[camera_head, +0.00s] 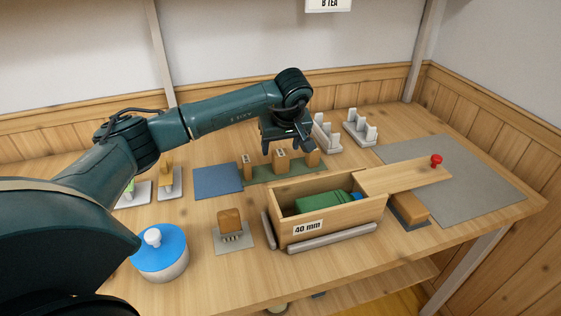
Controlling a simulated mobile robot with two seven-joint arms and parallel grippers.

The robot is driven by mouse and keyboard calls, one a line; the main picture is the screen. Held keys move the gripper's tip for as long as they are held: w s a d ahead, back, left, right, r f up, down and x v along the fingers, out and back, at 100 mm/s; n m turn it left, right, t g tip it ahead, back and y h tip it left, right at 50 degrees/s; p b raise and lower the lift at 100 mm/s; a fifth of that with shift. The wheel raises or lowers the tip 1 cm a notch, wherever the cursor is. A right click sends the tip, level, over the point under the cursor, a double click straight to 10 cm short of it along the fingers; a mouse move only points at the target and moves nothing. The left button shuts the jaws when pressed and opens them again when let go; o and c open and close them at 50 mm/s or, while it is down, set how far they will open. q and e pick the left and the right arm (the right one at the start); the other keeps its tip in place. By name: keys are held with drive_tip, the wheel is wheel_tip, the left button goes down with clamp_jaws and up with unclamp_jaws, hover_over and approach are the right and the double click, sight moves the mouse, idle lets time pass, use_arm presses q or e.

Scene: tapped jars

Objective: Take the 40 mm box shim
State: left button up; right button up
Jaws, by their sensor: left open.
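My left gripper (286,147) is open and points down over a row of wooden blocks on a green mat (262,177). The row has a left block (248,166), a middle block (281,163) and a right block (313,159). The left and middle blocks bear small pale labels, too small to read, so I cannot tell which is the 40 mm shim. The gripper's fingers are close to the middle block; I cannot tell whether they touch it. A wooden box (340,222) labelled "40 mm" stands in front, partly open, with a green bottle (320,200) inside. My right gripper is out of view.
The box's sliding lid (405,174) with a red knob (436,160) juts right. Grey bars lie beside the box. A blue-lidded jar (160,248), a brush-like block (230,220), a blue mat (217,181) and white stands (360,128) surround it. A grey mat (470,180) at right is mostly clear.

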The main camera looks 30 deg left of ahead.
sight(281, 153)
use_arm(q)
drive_tip(key=x, duration=0.5)
drive_tip(key=shift+d, duration=0.15)
drive_tip(key=shift+c, duration=0.4)
drive_tip(key=c, duration=1)
wheel_tip(281, 153, up, 10)
drive_tip(key=shift+r, duration=0.1)
